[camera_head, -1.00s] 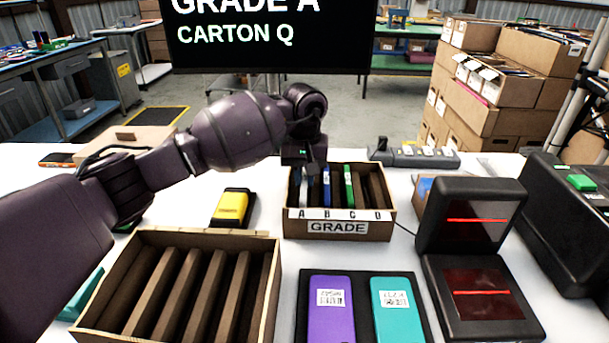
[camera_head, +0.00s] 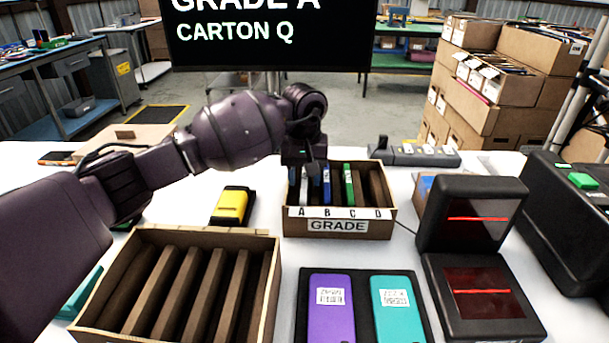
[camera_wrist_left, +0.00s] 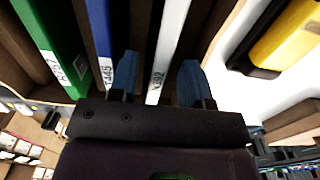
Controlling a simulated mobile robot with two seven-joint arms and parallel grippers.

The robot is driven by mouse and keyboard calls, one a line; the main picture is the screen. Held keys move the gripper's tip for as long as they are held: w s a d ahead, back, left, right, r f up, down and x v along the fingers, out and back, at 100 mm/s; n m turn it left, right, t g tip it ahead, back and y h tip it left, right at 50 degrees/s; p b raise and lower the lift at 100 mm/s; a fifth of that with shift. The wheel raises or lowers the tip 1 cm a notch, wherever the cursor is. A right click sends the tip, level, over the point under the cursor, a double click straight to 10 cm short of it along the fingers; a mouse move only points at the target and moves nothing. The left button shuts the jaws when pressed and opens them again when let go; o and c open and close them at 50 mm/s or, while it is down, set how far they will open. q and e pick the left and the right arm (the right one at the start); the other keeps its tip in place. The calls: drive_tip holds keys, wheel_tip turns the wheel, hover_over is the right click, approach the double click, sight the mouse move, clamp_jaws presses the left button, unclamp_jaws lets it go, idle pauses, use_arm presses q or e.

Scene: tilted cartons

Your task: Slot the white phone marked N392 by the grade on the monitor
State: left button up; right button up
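The white phone (camera_head: 304,190) marked N392 stands on edge in slot A of the small GRADE carton (camera_head: 291,228). In the left wrist view the white phone (camera_wrist_left: 170,40) shows its N392 label between my two fingers. My left gripper (camera_wrist_left: 158,82) is open, with one finger on each side of the phone and small gaps showing. In the head view my left gripper (camera_head: 305,172) is over slot A and partly hides the phone. The monitor (camera_head: 270,40) reads GRADE A, CARTON Q. My right gripper is out of view.
A blue phone (camera_head: 326,188) and a green phone (camera_head: 348,182) stand in B and C; D looks empty. A larger empty slotted carton (camera_head: 262,300) is front left. A yellow device (camera_head: 231,205), a tray with purple and teal phones (camera_head: 363,283) and a scanner (camera_head: 472,215) surround the carton.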

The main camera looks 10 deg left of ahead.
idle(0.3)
use_arm(q)
wheel_tip(320, 180, up, 11)
drive_tip(key=shift+p, duration=0.45)
drive_tip(key=shift+f, duration=0.1)
wheel_tip(320, 180, up, 7)
drive_tip(key=shift+p, duration=0.4)
idle(0.5)
